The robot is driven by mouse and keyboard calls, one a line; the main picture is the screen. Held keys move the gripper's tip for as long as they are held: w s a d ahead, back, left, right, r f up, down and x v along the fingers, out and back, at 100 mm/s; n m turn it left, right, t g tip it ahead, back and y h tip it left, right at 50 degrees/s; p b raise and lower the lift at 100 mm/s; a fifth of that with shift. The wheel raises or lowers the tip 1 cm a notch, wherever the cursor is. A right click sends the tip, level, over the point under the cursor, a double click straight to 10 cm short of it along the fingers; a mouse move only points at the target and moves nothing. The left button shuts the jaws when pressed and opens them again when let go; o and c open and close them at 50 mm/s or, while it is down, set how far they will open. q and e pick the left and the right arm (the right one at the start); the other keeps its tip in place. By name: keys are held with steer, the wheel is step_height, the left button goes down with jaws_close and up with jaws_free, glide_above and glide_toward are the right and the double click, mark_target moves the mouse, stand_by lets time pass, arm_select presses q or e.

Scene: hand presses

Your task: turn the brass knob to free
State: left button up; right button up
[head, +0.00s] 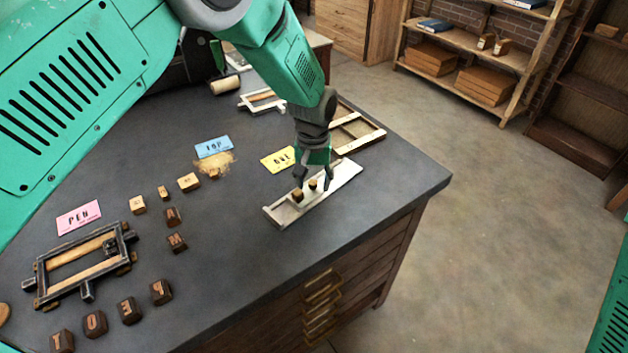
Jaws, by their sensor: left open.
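My left gripper (313,182) points down over a long pale tray (342,178) near the table's right edge. Its dark fingers are apart. Two small brownish-gold pieces stand on the tray, the left piece (298,195) by one finger and the right piece (313,185) between the fingers. I cannot tell which, if either, is the brass knob, or whether the fingers touch them. The gripper partly hides the tray's far part. My right gripper is out of view.
A dark-framed press (40,283) lies at left, with several dark letter blocks (161,291) and pale blocks (189,182) around it. Pink (79,217), blue (213,147) and yellow (279,160) cards lie flat. A wooden frame (368,137) lies behind the gripper. The table's front right is bare.

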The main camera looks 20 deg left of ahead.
mark_target(314, 183)
arm_select(q)
step_height(314, 183, up, 12)
stand_by(0.4)
